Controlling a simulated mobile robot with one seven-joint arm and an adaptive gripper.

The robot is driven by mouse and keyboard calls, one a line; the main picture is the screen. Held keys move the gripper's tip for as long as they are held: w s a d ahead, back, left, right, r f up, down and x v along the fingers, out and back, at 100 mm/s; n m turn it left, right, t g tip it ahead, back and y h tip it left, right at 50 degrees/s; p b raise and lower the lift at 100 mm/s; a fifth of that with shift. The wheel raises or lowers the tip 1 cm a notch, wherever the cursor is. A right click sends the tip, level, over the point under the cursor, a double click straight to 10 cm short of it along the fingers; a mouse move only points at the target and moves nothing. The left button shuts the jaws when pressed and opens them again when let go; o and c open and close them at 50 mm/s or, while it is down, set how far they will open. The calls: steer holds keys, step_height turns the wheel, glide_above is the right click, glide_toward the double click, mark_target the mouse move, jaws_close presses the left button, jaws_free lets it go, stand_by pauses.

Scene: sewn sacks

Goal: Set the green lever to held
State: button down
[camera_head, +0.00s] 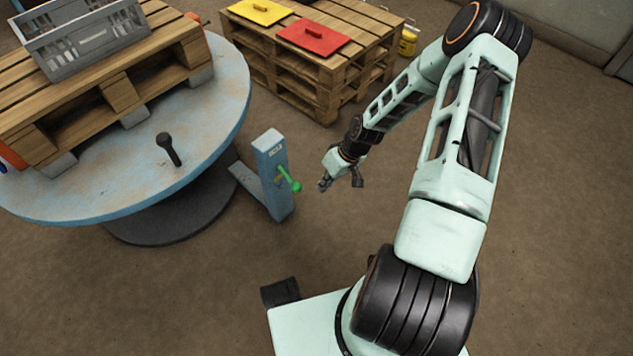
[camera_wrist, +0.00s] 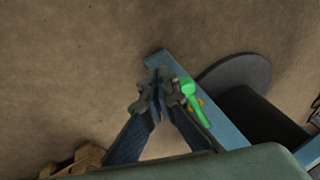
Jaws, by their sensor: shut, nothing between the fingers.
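The green lever (camera_head: 290,181) sticks out from the side of a blue post (camera_head: 270,160) that stands beside the round table. Its knobbed end points down and to the right. My gripper (camera_head: 323,186) is just right of the lever, with a small gap between them in the head view. In the wrist view the green lever (camera_wrist: 190,95) shows beside my gripper (camera_wrist: 158,90), whose fingers are together and empty. I cannot tell in the wrist view whether a finger touches the lever. The label on top of the post is too small to read.
A round blue table (camera_head: 215,120) carries a wooden pallet (camera_head: 130,85), a grey crate (camera_head: 85,45) and a black knob handle (camera_head: 168,148). Stacked pallets (camera_head: 330,85) with a yellow panel (camera_head: 257,12) and a red panel (camera_head: 314,38) stand behind. A yellow bucket (camera_head: 408,42) is beyond.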

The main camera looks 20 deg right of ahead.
steer(key=s+d+r+p, duration=0.1)
steer(key=s+d, duration=0.3)
steer(key=shift+s+d+r, duration=0.3)
steer(key=shift+s+r, duration=0.05)
stand_by(0.3)
